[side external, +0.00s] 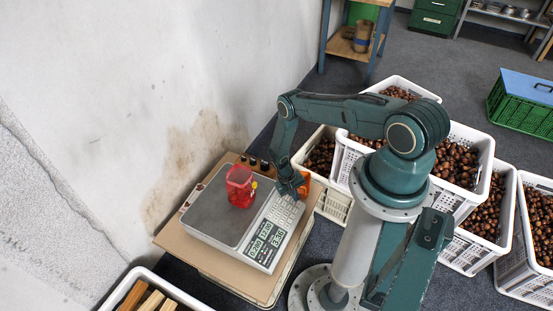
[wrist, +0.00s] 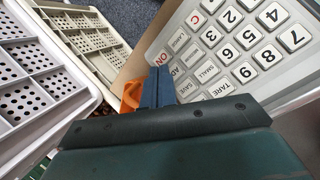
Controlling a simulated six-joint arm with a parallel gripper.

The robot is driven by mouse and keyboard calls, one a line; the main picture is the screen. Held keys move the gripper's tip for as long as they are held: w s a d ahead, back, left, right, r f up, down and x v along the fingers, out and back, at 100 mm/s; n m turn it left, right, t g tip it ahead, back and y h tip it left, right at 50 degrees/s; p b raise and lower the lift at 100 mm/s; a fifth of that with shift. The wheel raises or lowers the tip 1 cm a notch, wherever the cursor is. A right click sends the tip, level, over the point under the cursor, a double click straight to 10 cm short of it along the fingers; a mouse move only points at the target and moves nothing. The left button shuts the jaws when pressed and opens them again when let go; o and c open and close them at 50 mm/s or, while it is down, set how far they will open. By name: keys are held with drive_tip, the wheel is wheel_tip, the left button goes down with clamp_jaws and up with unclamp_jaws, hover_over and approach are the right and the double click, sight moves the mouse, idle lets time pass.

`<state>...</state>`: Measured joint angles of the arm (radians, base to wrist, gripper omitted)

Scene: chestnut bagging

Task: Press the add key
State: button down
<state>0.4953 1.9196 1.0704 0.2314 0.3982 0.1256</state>
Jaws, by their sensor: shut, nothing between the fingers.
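The grey scale (side external: 221,217) has a keypad panel (side external: 284,211) on its right side and lit displays (side external: 262,240) at its front. My gripper (side external: 291,187) is shut and empty, low over the far end of the keypad. In the wrist view, my closed fingertips (wrist: 158,74) are at the edge of the key panel, beside the small word keys. The add key (wrist: 174,70) shows just right of the fingertips, partly hidden by them. I cannot tell whether the fingers touch it. The SMALL key (wrist: 206,72) and number keys lie further right.
A red net bag (side external: 240,187) stands on the scale's pan. An orange object (side external: 304,185) is right behind my gripper, also in the wrist view (wrist: 131,97). White crates (side external: 474,137), several with chestnuts, stand to the right. A wall is at the left.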

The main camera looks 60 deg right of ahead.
drive_tip(key=shift+r, duration=0.1)
drive_tip(key=shift+s+r, duration=0.25)
drive_tip(key=shift+r, duration=0.5)
drive_tip(key=shift+s+r, duration=0.3)
drive_tip(key=shift+r, duration=0.5)
drive_tip(key=shift+s+r, duration=0.25)
drive_tip(key=shift+r, duration=0.5)
